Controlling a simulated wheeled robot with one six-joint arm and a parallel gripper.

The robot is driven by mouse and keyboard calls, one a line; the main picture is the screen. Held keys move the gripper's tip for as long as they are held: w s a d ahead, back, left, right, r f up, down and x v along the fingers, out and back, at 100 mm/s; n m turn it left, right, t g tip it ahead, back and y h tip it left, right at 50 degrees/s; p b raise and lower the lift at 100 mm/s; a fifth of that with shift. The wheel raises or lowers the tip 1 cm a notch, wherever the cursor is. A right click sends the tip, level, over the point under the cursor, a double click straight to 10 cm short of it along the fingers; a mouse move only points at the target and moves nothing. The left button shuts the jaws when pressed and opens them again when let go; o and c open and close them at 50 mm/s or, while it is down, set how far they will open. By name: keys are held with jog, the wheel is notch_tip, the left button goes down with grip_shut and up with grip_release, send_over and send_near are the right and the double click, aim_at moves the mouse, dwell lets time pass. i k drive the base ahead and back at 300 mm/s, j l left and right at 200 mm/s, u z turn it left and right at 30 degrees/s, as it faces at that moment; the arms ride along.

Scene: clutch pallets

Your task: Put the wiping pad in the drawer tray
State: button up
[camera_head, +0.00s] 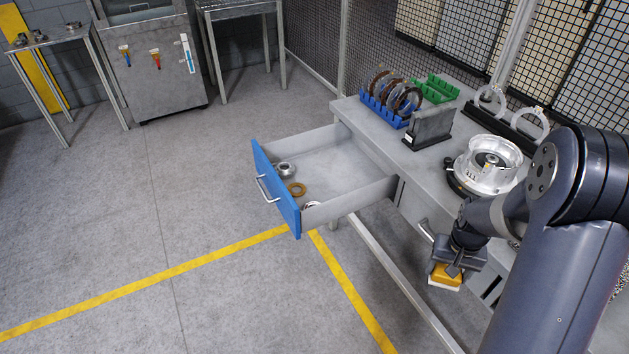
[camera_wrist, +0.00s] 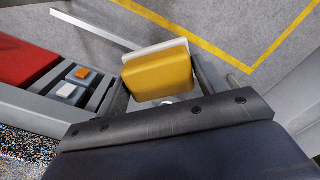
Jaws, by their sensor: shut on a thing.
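The wiping pad (camera_head: 446,276) is a yellow-orange block with a white layer on one side. My gripper (camera_head: 455,268) is shut on it and holds it in the air in front of the workbench, right of and nearer than the open drawer. The pad (camera_wrist: 158,72) also shows between the fingers in the wrist view. The drawer tray (camera_head: 335,163) is grey with a blue front and is pulled out from the bench. Inside it lie a small metal ring part (camera_head: 285,168), a brass ring (camera_head: 297,189) and a pale part partly hidden by the near wall.
The workbench (camera_head: 350,108) carries a blue rack (camera_head: 388,112) of discs, a green rack (camera_head: 436,87), a grey block (camera_head: 428,127) and a metal clutch housing (camera_head: 487,165). In the wrist view, an open compartment (camera_wrist: 75,83) at left holds small blocks. The floor left of the drawer is clear.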

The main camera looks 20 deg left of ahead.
aim_at(333, 183)
jog(key=i+j+u, duration=0.2)
jog(key=i+u, duration=0.3)
jog(key=i, duration=0.15)
jog(key=i+u, duration=0.45)
jog(key=i, duration=0.25)
jog(key=i+l, duration=0.1)
jog(key=i, duration=0.25)
